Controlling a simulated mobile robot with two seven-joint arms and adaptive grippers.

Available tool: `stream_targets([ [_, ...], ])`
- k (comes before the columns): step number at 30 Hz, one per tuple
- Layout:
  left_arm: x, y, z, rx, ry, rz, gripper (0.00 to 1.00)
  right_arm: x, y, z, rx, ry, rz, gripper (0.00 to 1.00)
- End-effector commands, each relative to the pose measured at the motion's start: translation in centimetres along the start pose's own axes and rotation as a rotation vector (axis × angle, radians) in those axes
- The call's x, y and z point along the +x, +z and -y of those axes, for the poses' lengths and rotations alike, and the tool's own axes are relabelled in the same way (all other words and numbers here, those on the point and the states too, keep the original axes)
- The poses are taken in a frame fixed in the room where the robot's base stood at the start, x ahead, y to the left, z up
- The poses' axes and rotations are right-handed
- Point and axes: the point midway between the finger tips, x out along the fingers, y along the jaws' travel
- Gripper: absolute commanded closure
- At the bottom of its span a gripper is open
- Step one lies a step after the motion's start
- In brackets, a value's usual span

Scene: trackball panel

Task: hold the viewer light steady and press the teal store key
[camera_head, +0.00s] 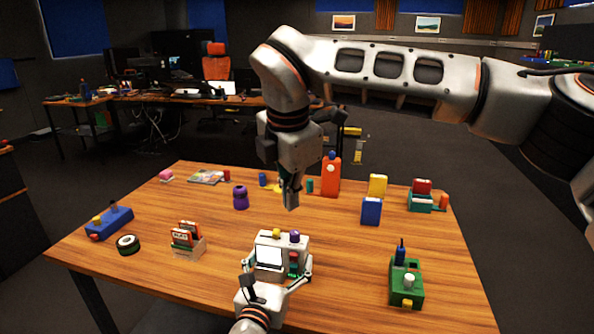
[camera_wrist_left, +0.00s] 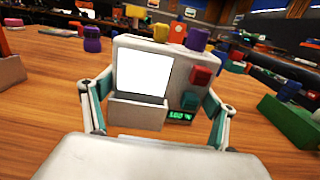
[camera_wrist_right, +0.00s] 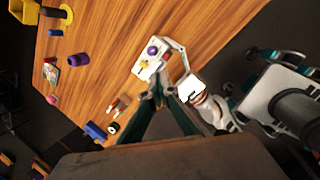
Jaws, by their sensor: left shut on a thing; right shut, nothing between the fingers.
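The viewer light (camera_head: 298,246) is a white box with a bright lit screen (camera_wrist_left: 143,72), standing at the near middle of the table. Its right side has a red key (camera_wrist_left: 201,78), the teal store key (camera_wrist_left: 190,100) below it and a small green readout (camera_wrist_left: 180,116). My left gripper (camera_head: 275,268) is shut around the box, one finger on each side. My right gripper (camera_head: 291,204) is shut and empty, pointing down above and behind the box, apart from it. In the right wrist view, its fingertips (camera_wrist_right: 164,90) appear close to the box.
A green block with a white knob (camera_head: 406,286) stands at the right. A card holder (camera_head: 188,246) and a dark round reel (camera_head: 128,244) are at the left. Purple (camera_head: 240,198), blue (camera_head: 371,211) and orange (camera_head: 331,178) items stand farther back. Bare wood surrounds the box.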

Motion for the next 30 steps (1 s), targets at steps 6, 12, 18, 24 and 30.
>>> stream_targets([
  [6, 0.0, -0.1, 0.0, -0.001, 0.0, -0.002, 0.41, -2.9, 1.6, -0.9, 0.228, -0.006, -0.055, 1.0],
  [12, 0.0, -0.1, 0.0, -0.001, 0.0, -0.002, 0.41, -4.2, 2.2, -1.1, 0.335, -0.014, -0.084, 1.0],
  [18, 0.0, -0.1, 0.0, -0.001, 0.0, -0.002, 0.41, -4.5, 2.3, -1.2, 0.358, -0.016, -0.09, 1.0],
  [24, 0.0, -0.1, 0.0, -0.001, -0.001, -0.002, 0.41, -4.4, 2.3, -1.2, 0.356, -0.016, -0.089, 1.0],
  [30, 0.0, -0.1, 0.1, -0.001, -0.001, -0.002, 0.41, -4.4, 2.3, -1.2, 0.354, -0.015, -0.089, 1.0],
])
